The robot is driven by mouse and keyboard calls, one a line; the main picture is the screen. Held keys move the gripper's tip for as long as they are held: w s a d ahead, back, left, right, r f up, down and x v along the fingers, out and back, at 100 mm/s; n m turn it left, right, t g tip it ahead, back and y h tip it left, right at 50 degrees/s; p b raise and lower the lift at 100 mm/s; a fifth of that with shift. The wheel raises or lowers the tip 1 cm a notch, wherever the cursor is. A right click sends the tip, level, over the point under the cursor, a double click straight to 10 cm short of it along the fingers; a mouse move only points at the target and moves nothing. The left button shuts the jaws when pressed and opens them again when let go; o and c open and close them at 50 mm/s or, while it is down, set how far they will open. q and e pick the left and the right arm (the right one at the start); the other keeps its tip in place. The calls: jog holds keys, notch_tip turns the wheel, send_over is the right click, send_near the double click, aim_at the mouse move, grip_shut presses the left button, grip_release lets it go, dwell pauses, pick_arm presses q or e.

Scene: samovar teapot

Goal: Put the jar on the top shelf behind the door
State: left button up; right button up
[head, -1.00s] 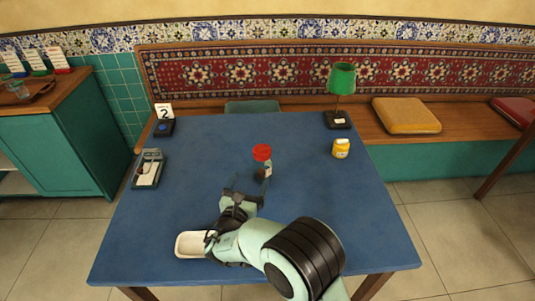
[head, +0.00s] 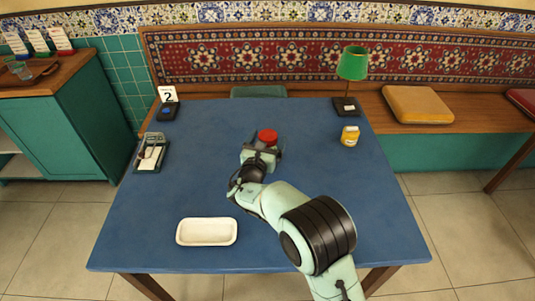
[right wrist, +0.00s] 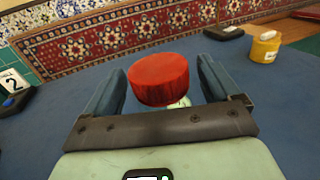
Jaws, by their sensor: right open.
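The jar (head: 268,137) has a red lid and stands on the blue table near its middle. My right gripper (head: 264,150) is at the jar, and its hand hides most of the jar's body in the head view. In the right wrist view the red lid of the jar (right wrist: 159,79) shows between the two open fingers of the right gripper (right wrist: 162,88), with a gap on each side. My left gripper is not in view.
A white dish (head: 207,232) lies at the table's front left. A yellow jar (head: 349,136) and a green lamp (head: 352,64) stand at the right. A number stand (head: 168,104) and a napkin box (head: 150,152) are at the left. A teal cabinet (head: 60,125) stands left of the table.

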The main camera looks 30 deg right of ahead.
jog(key=shift+x, duration=1.15)
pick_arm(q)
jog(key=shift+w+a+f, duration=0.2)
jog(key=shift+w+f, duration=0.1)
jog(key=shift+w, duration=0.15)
pick_arm(e)
grip_shut()
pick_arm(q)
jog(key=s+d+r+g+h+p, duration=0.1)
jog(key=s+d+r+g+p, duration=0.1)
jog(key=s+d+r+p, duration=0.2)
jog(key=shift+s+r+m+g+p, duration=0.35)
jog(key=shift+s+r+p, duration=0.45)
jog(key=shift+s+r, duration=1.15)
pick_arm(e)
notch_tip(320, 180, up, 20)
